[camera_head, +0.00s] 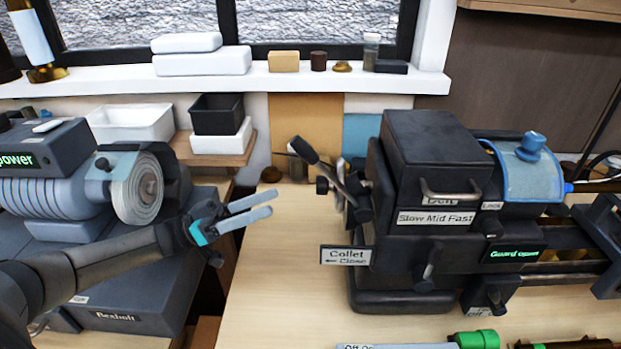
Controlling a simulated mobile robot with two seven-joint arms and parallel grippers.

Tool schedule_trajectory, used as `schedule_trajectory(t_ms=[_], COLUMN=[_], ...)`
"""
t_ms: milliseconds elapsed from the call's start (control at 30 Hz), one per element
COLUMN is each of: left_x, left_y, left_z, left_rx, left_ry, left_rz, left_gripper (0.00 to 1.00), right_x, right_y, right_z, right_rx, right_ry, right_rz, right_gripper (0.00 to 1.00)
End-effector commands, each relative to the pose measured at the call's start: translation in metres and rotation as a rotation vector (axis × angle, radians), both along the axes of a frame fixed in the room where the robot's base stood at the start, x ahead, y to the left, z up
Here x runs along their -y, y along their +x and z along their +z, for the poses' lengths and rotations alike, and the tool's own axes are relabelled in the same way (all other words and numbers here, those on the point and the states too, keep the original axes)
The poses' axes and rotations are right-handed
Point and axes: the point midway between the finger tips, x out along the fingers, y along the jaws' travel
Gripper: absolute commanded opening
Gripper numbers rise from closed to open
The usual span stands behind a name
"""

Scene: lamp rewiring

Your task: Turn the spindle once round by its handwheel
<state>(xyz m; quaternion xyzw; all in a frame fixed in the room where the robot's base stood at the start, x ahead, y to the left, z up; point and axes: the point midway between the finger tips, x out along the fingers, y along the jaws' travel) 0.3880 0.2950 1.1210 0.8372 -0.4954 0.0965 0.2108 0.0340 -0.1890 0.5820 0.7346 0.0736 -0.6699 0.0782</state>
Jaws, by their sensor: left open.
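A dark lathe-like machine (430,150) stands on the wooden bench. At its left end is a handwheel (352,192), seen nearly edge-on, with dark knobs and a black handle (304,150) sticking out up and to the left. The spindle itself is hidden inside the housing. My left gripper (271,203) is open and empty, its two grey fingers pointing right towards the handwheel. A clear gap of bench lies between the fingertips and the handwheel. My right gripper is not in view.
A sign reading "Collet Close" (346,256) juts out below the handwheel. A "Guard open" display (514,254) glows green. A grinder-like machine (75,180) stands behind my left arm. A green-ended tool (476,339) lies at the front edge. The bench left of the machine is clear.

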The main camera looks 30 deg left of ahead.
Motion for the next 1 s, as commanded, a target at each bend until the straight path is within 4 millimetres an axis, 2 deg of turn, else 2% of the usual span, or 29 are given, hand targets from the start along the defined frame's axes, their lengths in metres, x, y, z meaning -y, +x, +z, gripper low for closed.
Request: schedule_trajectory(t_ms=[33, 300, 500, 900, 1000], left_x=[0.009, 0.051, 0.072, 0.079, 0.078], left_y=[0.004, 0.032, 0.045, 0.049, 0.049], left_z=[0.007, 0.027, 0.035, 0.037, 0.037], left_rx=[0.003, 0.004, 0.001, 0.000, 0.000], left_ry=[-0.003, -0.002, -0.001, 0.001, 0.001], left_rz=[-0.003, -0.001, -0.001, 0.000, 0.000], left_gripper=[0.71, 0.71, 0.71, 0.71, 0.62], right_x=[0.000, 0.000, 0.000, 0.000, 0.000], right_y=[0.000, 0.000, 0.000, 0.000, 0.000], right_z=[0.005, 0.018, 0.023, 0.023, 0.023], right_rx=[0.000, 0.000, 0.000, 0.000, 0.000], right_ry=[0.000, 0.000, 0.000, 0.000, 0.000], right_rz=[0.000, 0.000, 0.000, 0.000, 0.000], right_gripper=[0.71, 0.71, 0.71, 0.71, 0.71])
